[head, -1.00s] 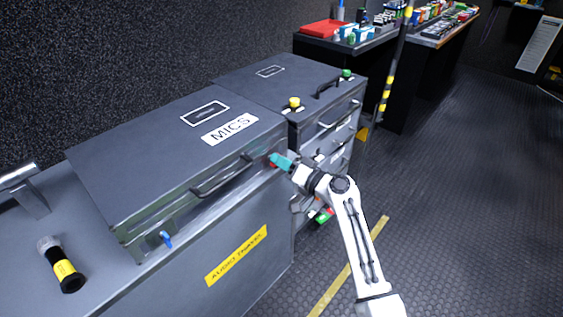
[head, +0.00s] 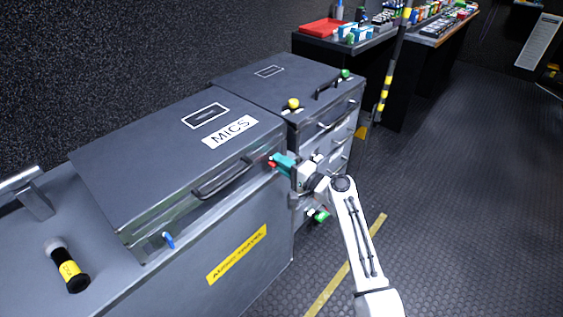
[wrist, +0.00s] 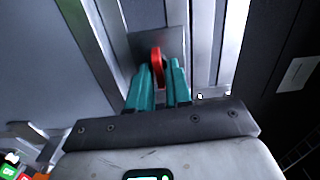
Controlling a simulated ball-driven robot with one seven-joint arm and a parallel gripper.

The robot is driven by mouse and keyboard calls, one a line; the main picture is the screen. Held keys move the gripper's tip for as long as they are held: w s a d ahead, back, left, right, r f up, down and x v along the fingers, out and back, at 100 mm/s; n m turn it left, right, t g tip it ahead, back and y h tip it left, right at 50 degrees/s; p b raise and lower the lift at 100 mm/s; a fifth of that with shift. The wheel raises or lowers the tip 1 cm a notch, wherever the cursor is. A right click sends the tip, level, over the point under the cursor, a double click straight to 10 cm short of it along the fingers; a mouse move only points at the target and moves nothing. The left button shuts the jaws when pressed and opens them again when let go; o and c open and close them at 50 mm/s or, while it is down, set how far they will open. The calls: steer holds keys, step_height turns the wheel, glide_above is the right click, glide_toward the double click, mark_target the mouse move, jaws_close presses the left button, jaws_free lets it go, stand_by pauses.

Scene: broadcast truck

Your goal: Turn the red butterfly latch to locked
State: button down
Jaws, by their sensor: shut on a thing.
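The red butterfly latch (wrist: 157,62) is on the front of the grey case labelled MICS (head: 205,145), near its right end. In the wrist view its red wing stands on a metal plate between my teal fingertips. In the head view only a bit of red (head: 271,163) shows beside the fingers. My gripper (head: 279,160) is shut on the latch, and it shows in the wrist view too (wrist: 159,84). The fingers hide part of the latch. A blue latch (head: 168,240) is on the same case front at the left end.
A black handle (head: 222,180) sticks out between the two latches. A drawer case with a yellow knob (head: 293,104) and a green knob (head: 346,74) stands behind to the right. The floor at right is open.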

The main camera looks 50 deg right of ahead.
steer(key=shift+f+m, duration=0.1)
steer(key=shift+m, duration=0.2)
steer(key=c, duration=1.2)
jaws_free()
steer(key=shift+c, duration=0.2)
steer(key=shift+s, duration=0.15)
steer(key=s, duration=1)
steer(key=shift+s+d+b, duration=0.2)
steer(key=shift+s+b, duration=0.1)
